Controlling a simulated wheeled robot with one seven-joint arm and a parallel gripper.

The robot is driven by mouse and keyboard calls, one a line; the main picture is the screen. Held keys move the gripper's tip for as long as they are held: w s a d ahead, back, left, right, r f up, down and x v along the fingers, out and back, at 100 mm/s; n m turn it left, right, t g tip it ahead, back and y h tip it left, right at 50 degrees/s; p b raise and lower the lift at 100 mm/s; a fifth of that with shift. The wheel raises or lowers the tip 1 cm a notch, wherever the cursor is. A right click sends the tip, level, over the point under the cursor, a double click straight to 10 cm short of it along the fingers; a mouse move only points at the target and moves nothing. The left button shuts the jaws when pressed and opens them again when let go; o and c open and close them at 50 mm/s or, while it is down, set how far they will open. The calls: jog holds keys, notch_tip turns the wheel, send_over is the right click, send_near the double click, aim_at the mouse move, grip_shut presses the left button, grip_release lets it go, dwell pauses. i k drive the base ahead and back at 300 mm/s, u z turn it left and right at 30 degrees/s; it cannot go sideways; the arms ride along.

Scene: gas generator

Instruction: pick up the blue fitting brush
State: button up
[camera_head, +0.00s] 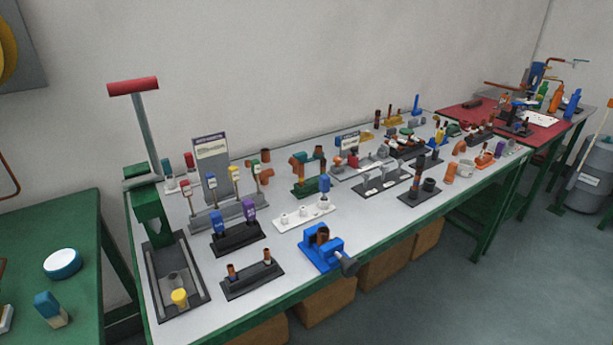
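Several small blue-topped items show, and I cannot tell for certain which is the blue fitting brush. One blue-topped piece (217,220) stands upright in a black holder (238,240), left of a purple-topped piece (249,207). Another blue-topped piece (325,184) stands at the right end of a white strip holder (290,219). Both are on the long grey workbench near its left half. Bristles are too small to make out. My gripper is not in view.
A green press with a red T-handle (133,87) rises at the bench's left end. A blue vise (320,248) sits at the front edge. A rack with a sign (212,160) stands behind the black holder. A green table (85,225) is at left. Bare bench shows between holders.

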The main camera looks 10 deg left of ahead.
aim_at(324, 180)
jog(key=u, duration=0.55)
jog(key=i, duration=1)
jog(key=u, duration=0.6)
